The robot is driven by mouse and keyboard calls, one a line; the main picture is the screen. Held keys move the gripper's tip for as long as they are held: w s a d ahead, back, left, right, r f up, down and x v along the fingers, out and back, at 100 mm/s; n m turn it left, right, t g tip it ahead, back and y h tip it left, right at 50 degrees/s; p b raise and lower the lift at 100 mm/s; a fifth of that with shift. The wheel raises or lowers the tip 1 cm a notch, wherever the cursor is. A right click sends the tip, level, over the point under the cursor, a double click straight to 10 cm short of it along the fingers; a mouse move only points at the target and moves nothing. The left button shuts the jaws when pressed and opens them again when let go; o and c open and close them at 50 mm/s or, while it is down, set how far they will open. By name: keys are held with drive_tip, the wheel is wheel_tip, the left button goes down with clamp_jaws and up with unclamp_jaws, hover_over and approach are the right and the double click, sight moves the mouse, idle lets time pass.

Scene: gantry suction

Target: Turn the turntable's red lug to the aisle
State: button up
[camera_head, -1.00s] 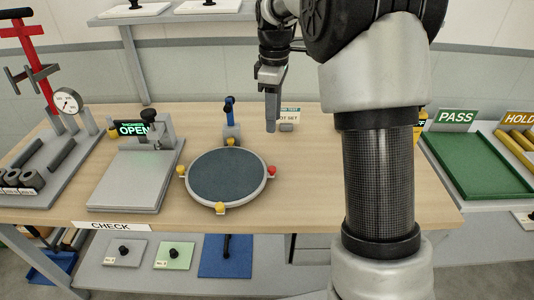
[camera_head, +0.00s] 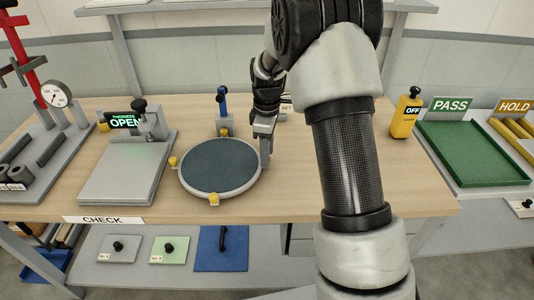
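The turntable (camera_head: 220,166) is a dark round disc with a light rim on the wooden bench. Yellow lugs show at its left (camera_head: 173,162), at its front (camera_head: 214,199) and at its back (camera_head: 224,132). The red lug is not visible now; my gripper covers the right side of the rim, where it was seen before. My gripper (camera_head: 265,165) points down at the turntable's right edge. I cannot tell whether it touches the lug or whether its fingers are open.
A blue-handled clamp (camera_head: 222,108) stands behind the turntable. A grey plate fixture (camera_head: 128,172) with an OPEN display is to the left. A yellow OFF box (camera_head: 405,114) and a green PASS tray (camera_head: 472,152) are to the right. The bench front right of the turntable is clear.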

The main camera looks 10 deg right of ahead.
drive_tip(key=shift+f, duration=0.2)
drive_tip(key=shift+c, duration=0.5)
clamp_jaws()
drive_tip(key=shift+s, duration=0.15)
